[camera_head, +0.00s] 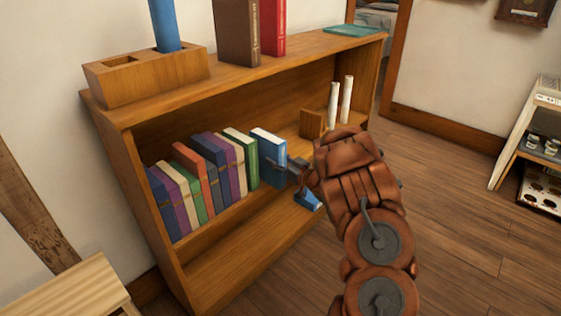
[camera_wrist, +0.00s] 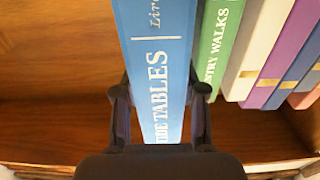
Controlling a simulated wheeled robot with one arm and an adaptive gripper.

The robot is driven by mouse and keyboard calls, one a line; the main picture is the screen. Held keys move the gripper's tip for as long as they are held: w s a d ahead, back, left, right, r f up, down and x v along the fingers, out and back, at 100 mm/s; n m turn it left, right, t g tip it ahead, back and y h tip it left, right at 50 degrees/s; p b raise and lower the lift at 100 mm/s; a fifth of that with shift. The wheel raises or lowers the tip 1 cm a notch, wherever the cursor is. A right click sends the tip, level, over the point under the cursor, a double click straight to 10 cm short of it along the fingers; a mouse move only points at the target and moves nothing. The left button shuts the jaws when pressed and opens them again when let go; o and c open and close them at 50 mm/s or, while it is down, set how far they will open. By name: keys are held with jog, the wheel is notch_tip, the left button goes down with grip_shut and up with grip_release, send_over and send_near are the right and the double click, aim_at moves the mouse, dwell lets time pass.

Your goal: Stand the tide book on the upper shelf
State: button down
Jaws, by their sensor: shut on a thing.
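The tide book is blue, with "TIDE TABLES" lettered on its spine (camera_wrist: 160,60) in the wrist view. In the head view the blue book (camera_head: 268,146) is upright at the right end of the book row on the upper shelf, beside a green book (camera_head: 245,152). My gripper (camera_head: 292,172) is shut on it, with one finger on each side of the spine in the wrist view (camera_wrist: 160,98). One finger sits between it and the green "Country Walks" book (camera_wrist: 218,50). The tide book's bottom edge is hidden, so I cannot tell whether it touches the shelf board.
Several books stand left along the shelf (camera_head: 190,170). Right of the tide book are a wooden block (camera_head: 312,123) and two white rolls (camera_head: 340,100). A small blue thing (camera_head: 308,200), partly hidden, shows below my gripper. The lower shelf (camera_head: 235,262) is mostly bare.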

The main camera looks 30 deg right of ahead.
jog(key=shift+w+a+r, duration=0.1)
jog(key=shift+w+r, duration=0.05)
jog(key=shift+w, duration=0.2)
jog(key=shift+a, duration=0.15)
jog(key=shift+s+a+f, duration=0.1)
jog(key=shift+a+f, duration=0.1)
jog(key=shift+a, duration=0.2)
jog(key=shift+s+a+f, duration=0.1)
jog(key=shift+a+f, duration=0.05)
jog(key=shift+a, duration=0.25)
jog(key=c, duration=0.6)
grip_release()
jog(key=shift+f, duration=0.1)
jog(key=shift+s, duration=0.15)
